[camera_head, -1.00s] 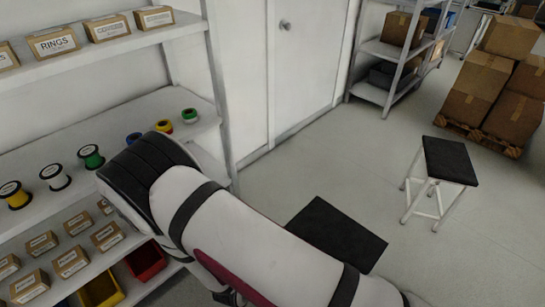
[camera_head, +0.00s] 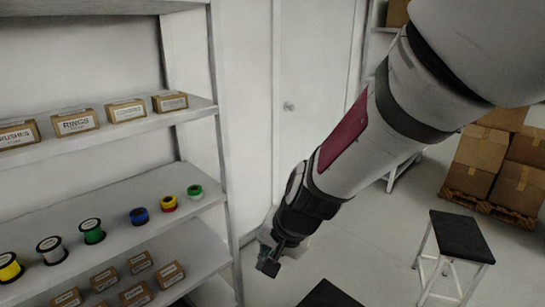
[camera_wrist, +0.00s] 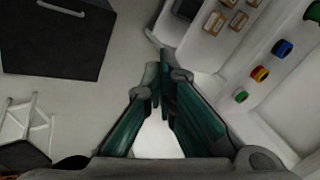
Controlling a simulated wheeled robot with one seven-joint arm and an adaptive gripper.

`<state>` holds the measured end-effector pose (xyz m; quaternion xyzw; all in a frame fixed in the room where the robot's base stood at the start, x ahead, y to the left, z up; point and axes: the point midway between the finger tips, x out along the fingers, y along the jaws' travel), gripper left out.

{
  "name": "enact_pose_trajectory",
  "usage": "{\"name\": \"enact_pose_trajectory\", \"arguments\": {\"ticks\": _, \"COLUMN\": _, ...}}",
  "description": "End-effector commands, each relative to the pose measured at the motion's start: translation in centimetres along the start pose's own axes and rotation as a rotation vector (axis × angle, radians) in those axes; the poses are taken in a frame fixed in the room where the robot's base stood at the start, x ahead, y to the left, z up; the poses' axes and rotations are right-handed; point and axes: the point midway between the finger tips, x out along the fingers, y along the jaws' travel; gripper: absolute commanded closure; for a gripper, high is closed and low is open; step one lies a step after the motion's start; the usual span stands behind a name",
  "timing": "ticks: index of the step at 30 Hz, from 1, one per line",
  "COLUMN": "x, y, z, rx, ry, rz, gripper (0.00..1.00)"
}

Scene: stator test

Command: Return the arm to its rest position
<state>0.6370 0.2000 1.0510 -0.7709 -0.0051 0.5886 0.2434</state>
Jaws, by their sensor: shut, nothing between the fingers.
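My arm reaches down from the upper right in the head view, with my gripper (camera_head: 268,262) hanging at its lower end, to the right of the shelf rack. In the wrist view my gripper (camera_wrist: 160,84) is shut, its green fingers together with nothing held. The gripper is in free air, apart from the shelves. The fingertips are small and partly hidden in the head view.
A shelf rack (camera_head: 150,215) with spools and small boxes stands on the left. A black-topped stool (camera_head: 461,237) stands on the right, stacked cartons (camera_head: 478,150) behind it. A white door (camera_head: 318,100) is behind.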

Motion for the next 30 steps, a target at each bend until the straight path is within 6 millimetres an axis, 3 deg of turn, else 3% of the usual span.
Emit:
{"name": "enact_pose_trajectory", "arguments": {"ticks": 1, "x": -2.4, "y": 0.5, "z": -0.4, "rx": -0.029, "ry": 0.012, "rz": -0.013, "gripper": 1.00}}
{"name": "enact_pose_trajectory", "arguments": {"ticks": 6, "x": -8.8, "y": 3.0, "z": -0.5, "rx": -0.140, "ry": 0.036, "rz": -0.011, "gripper": 1.00}}
{"name": "enact_pose_trajectory", "arguments": {"ticks": 15, "x": -18.3, "y": 9.9, "z": 1.6, "rx": -0.314, "ry": 0.108, "rz": 0.093, "gripper": 1.00}}
{"name": "enact_pose_trajectory", "arguments": {"ticks": 19, "x": -21.3, "y": 13.1, "z": 3.1, "rx": -0.365, "ry": 0.137, "rz": 0.168, "gripper": 1.00}}
{"name": "enact_pose_trajectory", "arguments": {"ticks": 24, "x": -23.7, "y": 16.1, "z": 4.8, "rx": -0.401, "ry": 0.158, "rz": 0.250, "gripper": 1.00}}
{"name": "enact_pose_trajectory", "arguments": {"ticks": 30, "x": -24.5, "y": 17.2, "z": 5.5, "rx": -0.413, "ry": 0.163, "rz": 0.284, "gripper": 1.00}}
